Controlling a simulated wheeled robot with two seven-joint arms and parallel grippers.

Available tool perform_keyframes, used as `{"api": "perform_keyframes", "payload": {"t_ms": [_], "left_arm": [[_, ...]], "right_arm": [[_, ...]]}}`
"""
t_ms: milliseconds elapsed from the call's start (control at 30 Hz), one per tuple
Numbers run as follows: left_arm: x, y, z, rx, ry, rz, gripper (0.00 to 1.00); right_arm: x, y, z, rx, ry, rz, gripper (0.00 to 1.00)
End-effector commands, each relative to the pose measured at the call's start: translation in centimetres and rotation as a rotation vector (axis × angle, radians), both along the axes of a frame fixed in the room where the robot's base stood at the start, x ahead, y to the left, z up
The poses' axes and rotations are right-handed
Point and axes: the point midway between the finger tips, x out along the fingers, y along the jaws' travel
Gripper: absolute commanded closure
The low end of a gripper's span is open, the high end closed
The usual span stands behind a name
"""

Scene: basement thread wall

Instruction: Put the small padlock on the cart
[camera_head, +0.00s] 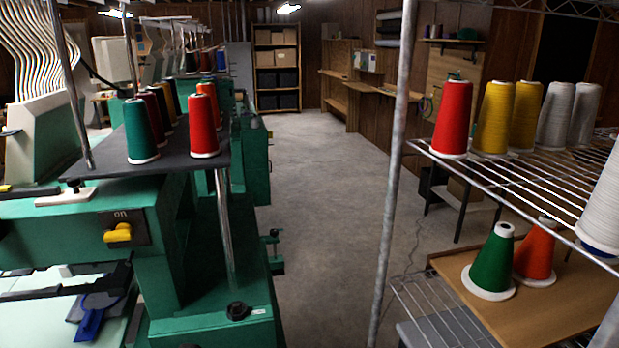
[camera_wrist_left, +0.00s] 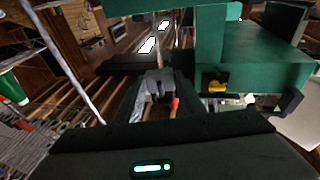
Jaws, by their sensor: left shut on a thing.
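My left gripper (camera_wrist_left: 159,88) shows in the left wrist view. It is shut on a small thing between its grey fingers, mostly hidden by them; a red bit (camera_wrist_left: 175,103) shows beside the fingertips. I cannot make out whether the held thing is the small padlock. Neither gripper shows in the head view, and my right gripper is in neither view. I cannot pick out a padlock lying elsewhere. I cannot pick out a cart for certain in either view.
A green embroidery machine (camera_head: 215,250) with thread cones on its dark top plate stands at left. A wire rack (camera_head: 520,190) with several cones is at right, with a wooden board (camera_head: 570,290) below. A metal pole (camera_head: 396,170) stands before it. Concrete floor (camera_head: 320,210) between is clear.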

Motion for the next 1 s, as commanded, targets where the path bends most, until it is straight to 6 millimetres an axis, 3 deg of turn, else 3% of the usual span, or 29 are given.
{"api": "perform_keyframes", "payload": {"t_ms": [1000], "left_arm": [[0.33,-0.78,0.71,-0.001,-0.005,-0.041,0.91]], "right_arm": [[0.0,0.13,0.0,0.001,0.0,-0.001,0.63]]}}
